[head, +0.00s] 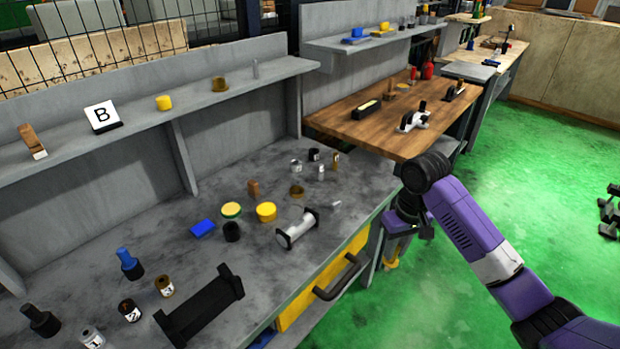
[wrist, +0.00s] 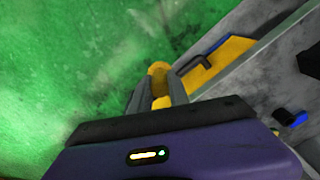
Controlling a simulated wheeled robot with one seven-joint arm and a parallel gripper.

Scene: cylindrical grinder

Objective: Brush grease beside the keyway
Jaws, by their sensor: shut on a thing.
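My gripper (head: 393,247) is off the front edge of the grey bench, above the green floor, shut on a yellow-orange thing, perhaps the brush (head: 391,263). In the wrist view this yellow thing (wrist: 158,70) sits between the two fingers (wrist: 157,88); its bristles cannot be made out. A silver shaft (head: 297,229) lies on black end supports on the bench, left of my gripper and apart from it. Its keyway is too small to make out. A round tin with a yellow-green top (head: 231,209) and a yellow tin (head: 266,211), either perhaps grease, stand left of the shaft.
The grey bench (head: 340,190) also holds a blue block (head: 203,228), a black cradle (head: 200,306) and several small labelled cylinders. A yellow drawer (head: 305,303) with a dark handle (head: 338,278) is below its front edge. A wooden table (head: 350,125) stands behind.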

